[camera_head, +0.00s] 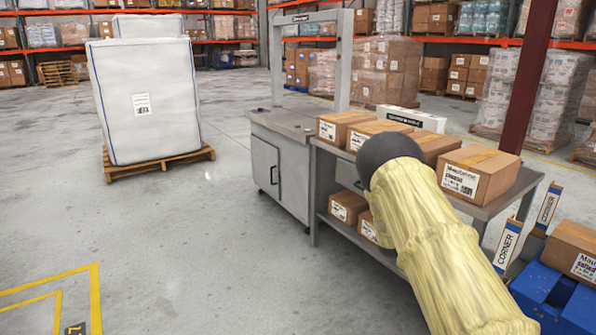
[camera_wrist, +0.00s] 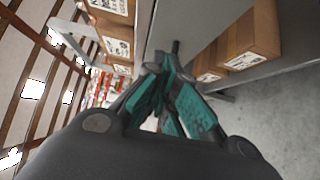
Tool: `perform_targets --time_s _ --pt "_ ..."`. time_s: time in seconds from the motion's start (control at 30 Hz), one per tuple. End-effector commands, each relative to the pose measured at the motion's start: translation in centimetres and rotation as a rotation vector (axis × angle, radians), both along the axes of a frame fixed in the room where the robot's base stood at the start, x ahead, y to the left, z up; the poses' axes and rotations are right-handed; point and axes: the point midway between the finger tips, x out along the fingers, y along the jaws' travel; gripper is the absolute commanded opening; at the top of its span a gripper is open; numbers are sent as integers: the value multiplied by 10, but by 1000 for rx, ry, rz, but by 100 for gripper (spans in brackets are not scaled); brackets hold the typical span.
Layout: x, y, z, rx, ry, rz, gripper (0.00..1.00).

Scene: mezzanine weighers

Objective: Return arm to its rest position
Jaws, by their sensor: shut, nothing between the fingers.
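My arm, in a yellowish cover with a dark rounded joint, reaches from the lower right toward the shelf table (camera_head: 330,235) in the head view. My gripper is hidden there behind the arm. In the wrist view my gripper (camera_wrist: 176,75) shows with teal finger pads drawn together and nothing held. The table's grey edge and legs lie close beyond the fingers. Cardboard boxes show on both sides of the fingers, one of them a box (camera_wrist: 250,38) at the upper right. I cannot tell how far the fingertips are from the table.
Boxes (camera_head: 480,173) line the table top, with more boxes (camera_head: 348,207) on its lower shelf. A grey cabinet with a frame (camera_head: 283,150) adjoins it. A blue pallet (camera_head: 555,297) holds a box (camera_head: 575,250) at the right. A white bulk bag (camera_head: 146,100) stands left.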

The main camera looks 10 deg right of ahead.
Motion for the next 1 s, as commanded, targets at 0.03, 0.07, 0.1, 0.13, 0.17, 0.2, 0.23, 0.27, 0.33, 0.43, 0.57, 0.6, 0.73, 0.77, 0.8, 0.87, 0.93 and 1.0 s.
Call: perform_targets --time_s 0.03,0.07,0.1,0.13,0.17,0.2,0.23,0.27,0.33,0.43,0.57,0.6,0.73,0.77,0.8,0.87,0.93,1.0 --pt "-5 1 -9 15 12 -2 0" --pt "-9 2 -16 30 20 -3 0" --pt "-16 3 -27 54 36 -6 0" --pt "-23 5 -38 78 49 -9 0" --pt "-30 7 -50 103 65 -12 0" --pt "-42 10 -67 144 89 -18 0" --pt "-52 13 -81 176 108 -24 0" --pt "-62 16 -95 210 126 -30 0" --pt "-88 25 -125 287 170 -47 0" --pt "-126 38 -166 396 234 -77 0" --pt "-181 59 -215 535 316 -125 0" --pt "-198 65 -229 578 339 -142 0" --pt "-258 89 -268 711 421 -207 0" --pt "-273 94 -276 740 440 -224 0" --pt "-292 101 -287 780 464 -247 0" --pt "-322 114 -301 838 500 -285 0" --pt "-356 127 -314 904 542 -331 0" --pt "-393 142 -326 967 585 -382 0"
